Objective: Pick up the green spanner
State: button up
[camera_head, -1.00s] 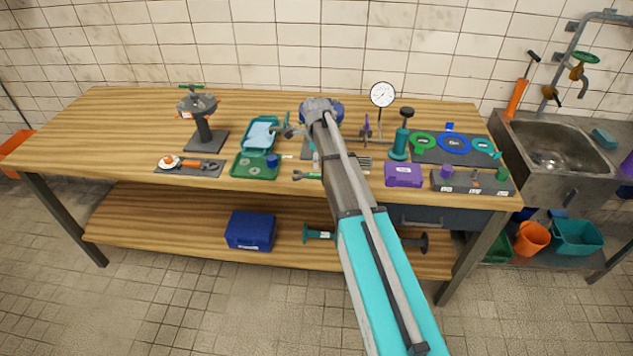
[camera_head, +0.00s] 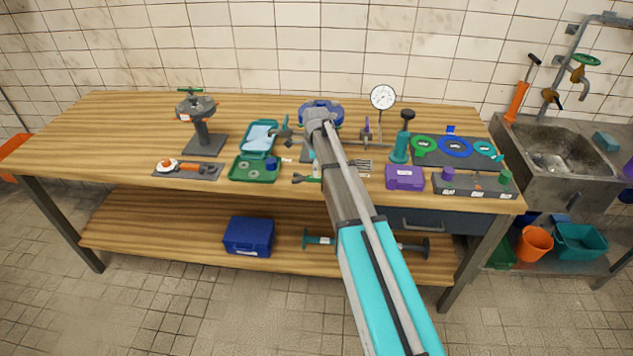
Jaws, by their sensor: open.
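A tool that looks like the green spanner (camera_head: 304,179) lies near the front edge of the workbench, just left of my arm. Its dark forked end points left, and its green part runs toward my arm, which hides the rest. My arm reaches up across the middle of the bench, its far joint in front of a blue object at the back. My gripper cannot be made out; it seems hidden behind my own arm.
An open green case (camera_head: 254,170) lies left of the spanner. A grey stand (camera_head: 202,130) and an orange tool on a mat (camera_head: 187,168) are farther left. A purple box (camera_head: 405,178), a teal pump-like item (camera_head: 402,148) and a dial gauge (camera_head: 383,97) stand right of my arm. The bench's left end is clear.

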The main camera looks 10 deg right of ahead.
aim_at(318, 179)
jog(key=shift+w+d+f+b, duration=0.1)
jog(key=shift+w+f+b, duration=0.05)
jog(key=shift+f+b, duration=0.55)
jog(key=shift+w+f+b, duration=0.15)
jog(key=shift+f+b, duration=0.4)
jog(key=shift+f, duration=0.25)
jog(key=shift+f+b, duration=0.75)
jog(key=shift+b, duration=0.05)
grip_shut()
